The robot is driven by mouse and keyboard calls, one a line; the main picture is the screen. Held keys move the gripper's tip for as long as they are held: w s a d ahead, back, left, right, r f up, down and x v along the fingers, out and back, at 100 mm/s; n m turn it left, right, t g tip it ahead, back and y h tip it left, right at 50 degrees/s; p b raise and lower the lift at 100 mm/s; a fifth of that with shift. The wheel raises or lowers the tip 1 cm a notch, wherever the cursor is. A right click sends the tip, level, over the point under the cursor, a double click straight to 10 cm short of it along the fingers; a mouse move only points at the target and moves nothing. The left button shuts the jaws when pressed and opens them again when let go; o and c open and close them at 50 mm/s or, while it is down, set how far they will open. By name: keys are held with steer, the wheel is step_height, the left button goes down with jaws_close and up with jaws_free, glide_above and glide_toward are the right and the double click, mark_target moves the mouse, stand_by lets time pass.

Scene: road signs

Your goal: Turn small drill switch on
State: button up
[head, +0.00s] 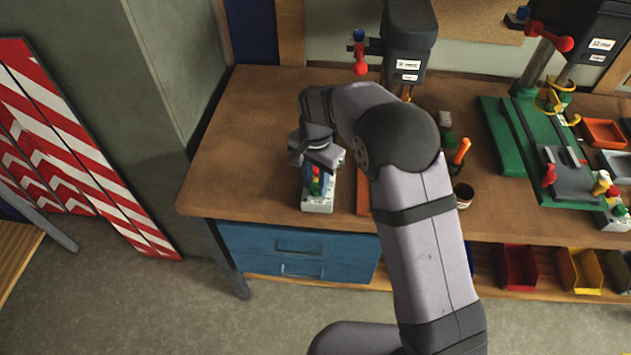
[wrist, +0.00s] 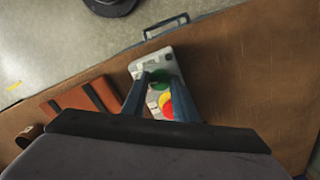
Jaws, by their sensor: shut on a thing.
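A pale grey switch box (head: 318,206) stands near the front edge of the bench, left of my arm. It carries a green button and a red button on a yellow base, and it also shows in the wrist view (wrist: 150,62). My gripper (head: 316,182) points down over the box. In the wrist view its two blue-grey fingers (wrist: 160,95) straddle the controls, and it is shut on the switch. The exact contact is hidden by the fingers. The smaller drill's dark head (head: 406,66) with white labels stands behind my arm.
A larger drill press with a green base (head: 497,130) stands at the right, with its own small box (head: 614,222). A dark cup (head: 463,196) with an orange-handled tool (head: 461,151) is right of my arm. The wooden bench (head: 235,150) is bare at the left.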

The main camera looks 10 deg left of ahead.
mark_target(316, 186)
steer(key=n, duration=0.4)
steer(key=shift+n, duration=0.3)
steer(key=n, duration=0.4)
steer(key=shift+n, duration=0.4)
steer(key=o, duration=1.1)
steer(key=shift+c, duration=0.2)
steer(key=shift+r+b, duration=1.25)
steer(key=shift+r, duration=2.45)
